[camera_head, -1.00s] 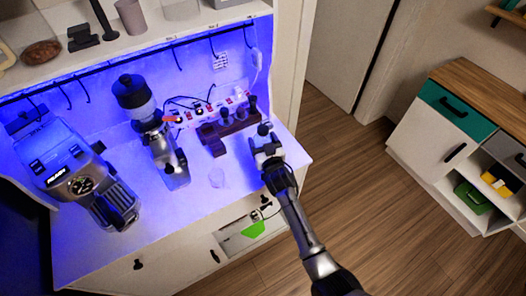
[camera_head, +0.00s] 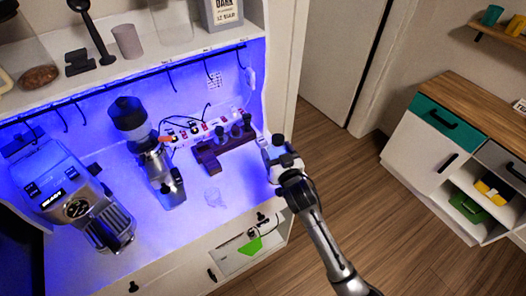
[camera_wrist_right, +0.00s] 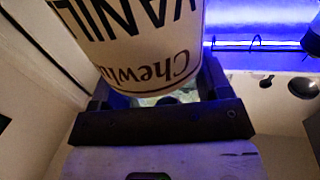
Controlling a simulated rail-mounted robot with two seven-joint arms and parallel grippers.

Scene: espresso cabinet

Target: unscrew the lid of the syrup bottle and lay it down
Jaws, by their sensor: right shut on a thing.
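The syrup bottle (camera_wrist_right: 135,45) fills the top of the right wrist view, its pale label showing part of "VANIL" upside down. My right gripper (camera_wrist_right: 158,92) is shut on it, a dark finger on either side. In the head view, the bottle's pale body (camera_head: 279,153) and small dark top (camera_head: 278,140) stick out past my right gripper (camera_head: 284,163) at the counter's right end. I cannot tell whether its base touches the counter. The lid's fit on the neck is too small to make out. My left gripper is not in view.
A wooden stand (camera_head: 208,160) with dark tools is left of the bottle. A grinder (camera_head: 155,160) and an espresso machine (camera_head: 75,200) stand farther left. Open floor lies right.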

